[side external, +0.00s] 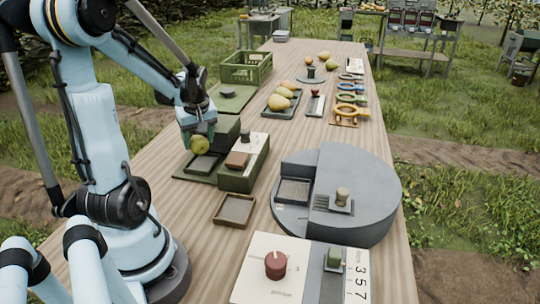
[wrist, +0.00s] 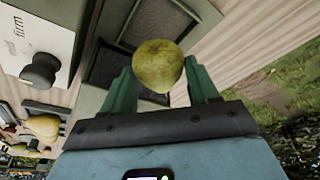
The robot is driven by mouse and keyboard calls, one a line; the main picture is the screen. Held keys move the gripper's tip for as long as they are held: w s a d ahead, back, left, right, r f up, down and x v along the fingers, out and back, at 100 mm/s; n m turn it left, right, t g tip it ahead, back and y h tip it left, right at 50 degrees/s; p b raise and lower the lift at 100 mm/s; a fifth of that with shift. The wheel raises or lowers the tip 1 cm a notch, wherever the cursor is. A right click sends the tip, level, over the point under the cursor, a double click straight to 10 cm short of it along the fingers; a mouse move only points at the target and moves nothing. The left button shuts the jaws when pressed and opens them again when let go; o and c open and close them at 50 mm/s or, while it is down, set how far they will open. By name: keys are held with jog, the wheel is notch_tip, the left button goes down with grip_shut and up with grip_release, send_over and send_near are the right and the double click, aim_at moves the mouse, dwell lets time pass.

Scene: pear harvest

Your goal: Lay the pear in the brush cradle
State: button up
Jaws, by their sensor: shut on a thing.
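A green pear (side external: 200,145) is between the green fingers of my gripper (side external: 198,137). In the wrist view the pear (wrist: 158,62) sits between both fingertips, and my gripper (wrist: 160,78) is shut on it. The pear is over the green station at the left edge of the table. Below it is a dark textured pad (side external: 201,164), which also shows in the wrist view (wrist: 110,66). A round grey unit (side external: 365,205) has a textured recess (side external: 293,191). No label shows which of these is the brush cradle. I cannot tell whether the pear touches the pad.
A panel with a dark knob (wrist: 40,70) stands beside the pad. A small brown tray (side external: 235,209) lies in front. Yellow pears (side external: 280,101) lie in a tray farther back, near a green crate (side external: 247,68). Bare table lies between the stations.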

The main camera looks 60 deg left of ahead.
aim_at(200, 148)
jog(key=shift+f, duration=1.75)
jog(key=shift+f, duration=0.15)
jog(key=o, duration=1.1)
jog(key=v, duration=1.2)
jog(key=w+d+m+t+h, duration=0.1)
jog(key=w+d+m+t, duration=0.2)
jog(key=d+m, duration=0.6)
jog(key=w+d+f+m+t+h, duration=0.1)
jog(key=w+d+m+t, duration=0.3)
jog(key=d+m, duration=0.5)
jog(key=d+h, duration=0.1)
jog(key=d, duration=0.7)
jog(key=shift+w, duration=0.25)
